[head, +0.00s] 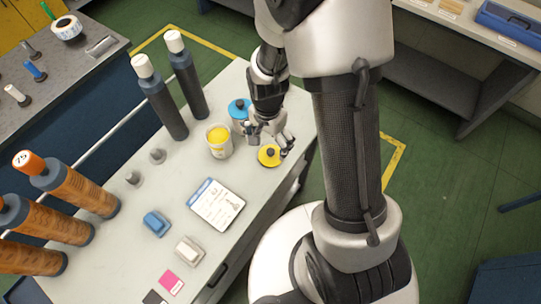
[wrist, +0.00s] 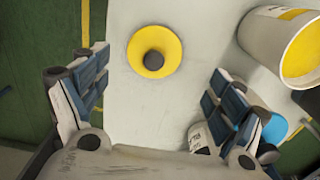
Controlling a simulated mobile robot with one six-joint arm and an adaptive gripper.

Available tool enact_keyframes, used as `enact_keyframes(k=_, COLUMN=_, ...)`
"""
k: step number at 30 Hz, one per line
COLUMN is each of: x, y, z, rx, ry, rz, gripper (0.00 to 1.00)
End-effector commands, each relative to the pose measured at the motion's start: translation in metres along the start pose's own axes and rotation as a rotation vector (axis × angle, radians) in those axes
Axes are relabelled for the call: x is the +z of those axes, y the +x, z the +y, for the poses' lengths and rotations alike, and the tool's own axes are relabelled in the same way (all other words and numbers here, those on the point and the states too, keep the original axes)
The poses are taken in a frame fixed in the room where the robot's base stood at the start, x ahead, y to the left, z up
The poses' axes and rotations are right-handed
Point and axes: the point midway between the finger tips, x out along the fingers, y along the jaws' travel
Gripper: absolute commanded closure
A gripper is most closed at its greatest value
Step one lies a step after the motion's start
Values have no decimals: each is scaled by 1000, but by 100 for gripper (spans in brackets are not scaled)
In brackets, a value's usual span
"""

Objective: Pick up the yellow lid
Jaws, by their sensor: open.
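The yellow lid (head: 269,155) is a round disc with a dark knob in its middle. It lies flat on the grey-white table (head: 240,190), near the table's right edge in the head view. In the wrist view the yellow lid (wrist: 155,51) lies between and beyond my open fingers, with nothing touching it. My gripper (head: 268,135) is open and empty, just above and beside the lid. In the wrist view my gripper (wrist: 150,95) shows both padded fingers spread wide apart.
A white pot with yellow contents (head: 219,141) stands left of the lid; it also shows in the wrist view (wrist: 285,40). A blue-lidded container (head: 239,108) stands close behind my gripper. Tall dark rollers (head: 160,98) stand farther back. A white card (head: 216,204) lies nearer the front.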

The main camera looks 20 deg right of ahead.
Motion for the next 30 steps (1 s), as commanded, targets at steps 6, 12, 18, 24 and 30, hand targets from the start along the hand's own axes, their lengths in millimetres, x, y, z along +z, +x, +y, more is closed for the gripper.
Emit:
enact_keyframes(k=6, x=0, y=11, z=1, rx=0, ry=0, rz=0, gripper=12)
enact_keyframes(k=12, x=-1, y=39, z=8, rx=2, ry=2, rz=-2, gripper=12)
enact_keyframes(k=18, x=-2, y=60, z=8, rx=1, ry=0, rz=-1, gripper=12)
enact_keyframes(k=24, x=-2, y=58, z=8, rx=-1, ry=0, rz=0, gripper=12)
enact_keyframes(k=30, x=-2, y=58, z=8, rx=0, ry=-1, rz=0, gripper=26)
